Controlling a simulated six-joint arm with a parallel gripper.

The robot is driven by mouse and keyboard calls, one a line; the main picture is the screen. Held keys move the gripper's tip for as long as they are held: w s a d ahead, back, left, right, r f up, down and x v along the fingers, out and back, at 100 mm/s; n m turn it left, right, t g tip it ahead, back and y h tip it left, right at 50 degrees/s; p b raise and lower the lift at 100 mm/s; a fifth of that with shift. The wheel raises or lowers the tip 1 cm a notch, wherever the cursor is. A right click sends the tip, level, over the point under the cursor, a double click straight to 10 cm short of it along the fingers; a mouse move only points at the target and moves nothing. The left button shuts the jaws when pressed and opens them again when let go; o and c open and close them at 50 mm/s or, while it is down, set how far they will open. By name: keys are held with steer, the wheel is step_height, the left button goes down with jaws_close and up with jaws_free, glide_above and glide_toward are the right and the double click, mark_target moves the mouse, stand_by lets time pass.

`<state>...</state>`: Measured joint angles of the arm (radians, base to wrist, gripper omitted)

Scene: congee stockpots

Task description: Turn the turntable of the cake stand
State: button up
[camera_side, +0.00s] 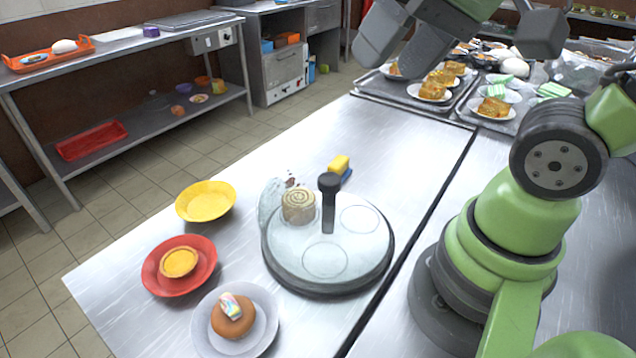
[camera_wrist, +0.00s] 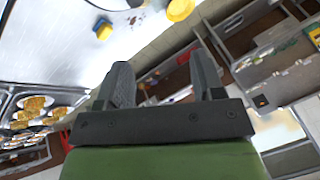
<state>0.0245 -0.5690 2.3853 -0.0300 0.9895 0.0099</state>
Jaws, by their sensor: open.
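The cake stand's round pale turntable (camera_side: 290,252) sits on the metal table in the side view. A black upright post with a knob (camera_side: 328,183) rises from it. A spiral-topped roll cake (camera_side: 298,207) stands on its far left part, and two empty circles are marked on the rest. A clear, speckled piece (camera_side: 270,205) stands at the left rim; I cannot tell how it joins. My gripper (camera_side: 393,60) is open and empty, high above the far part of the table, well away from the stand. Its two separated fingers show in the wrist view (camera_wrist: 160,66).
A yellow dish (camera_side: 205,202), a red dish (camera_side: 205,262) with a tart and a pale plate (camera_side: 265,338) with a bun stand left of and before the turntable. A yellow-and-blue sponge (camera_side: 340,165) lies behind it. Trays (camera_side: 400,98) of food fill the back right.

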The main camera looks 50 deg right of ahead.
steer(key=w+d+f+m+g, duration=0.25)
steer(key=w+f+g, duration=0.2)
steer(key=w, duration=0.25)
steer(key=m+g+y, duration=0.1)
steer(key=m+g, duration=0.1)
steer(key=g, duration=0.2)
glide_toward(329, 177)
steer(key=x, duration=0.9)
steer(key=shift+s+a+f, duration=0.1)
steer(key=shift+c, duration=0.4)
jaws_close()
